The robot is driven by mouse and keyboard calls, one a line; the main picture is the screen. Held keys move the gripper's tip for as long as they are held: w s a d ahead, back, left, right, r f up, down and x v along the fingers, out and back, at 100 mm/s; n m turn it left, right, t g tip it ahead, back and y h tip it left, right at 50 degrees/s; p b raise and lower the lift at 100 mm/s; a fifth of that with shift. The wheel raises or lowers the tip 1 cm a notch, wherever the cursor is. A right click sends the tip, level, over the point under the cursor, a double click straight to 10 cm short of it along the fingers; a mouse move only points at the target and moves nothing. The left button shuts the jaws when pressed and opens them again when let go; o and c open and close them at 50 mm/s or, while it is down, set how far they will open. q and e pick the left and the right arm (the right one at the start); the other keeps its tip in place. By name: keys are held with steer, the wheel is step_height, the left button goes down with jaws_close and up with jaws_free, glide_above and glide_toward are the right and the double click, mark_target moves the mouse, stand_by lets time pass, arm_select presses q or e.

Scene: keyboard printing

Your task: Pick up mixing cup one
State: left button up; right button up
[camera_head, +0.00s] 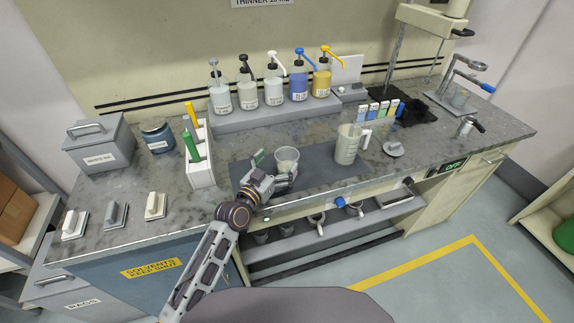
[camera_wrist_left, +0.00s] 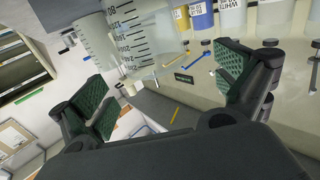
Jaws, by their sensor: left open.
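A small clear cup (camera_head: 287,158), which I take to be mixing cup one, stands upright on the dark mat (camera_head: 323,165) in the middle of the bench. My left gripper (camera_head: 270,172) is open just to the left and front of the cup, close to it. In the left wrist view its two green-padded fingers (camera_wrist_left: 170,92) are spread wide. A clear graduated vessel (camera_wrist_left: 137,35) shows beyond them at the top of that view; I cannot tell whether it is the cup or the jug. My right gripper is out of view.
A larger clear jug (camera_head: 347,146) with a handle stands right of the cup. Several pump bottles (camera_head: 272,88) line a shelf behind. A white holder (camera_head: 198,153) with green and yellow-handled tools stands left of the mat. Small cups hang under the bench's front edge.

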mark_target(293, 148)
arm_select(q)
steer(key=shift+w, duration=0.1)
stand_by(0.3)
steer(key=shift+d+f+x, duration=0.1)
steer(key=shift+x, duration=0.55)
steer(key=shift+d+f+x, duration=0.1)
steer(key=shift+x, duration=1.65)
steer(key=c, duration=1.2)
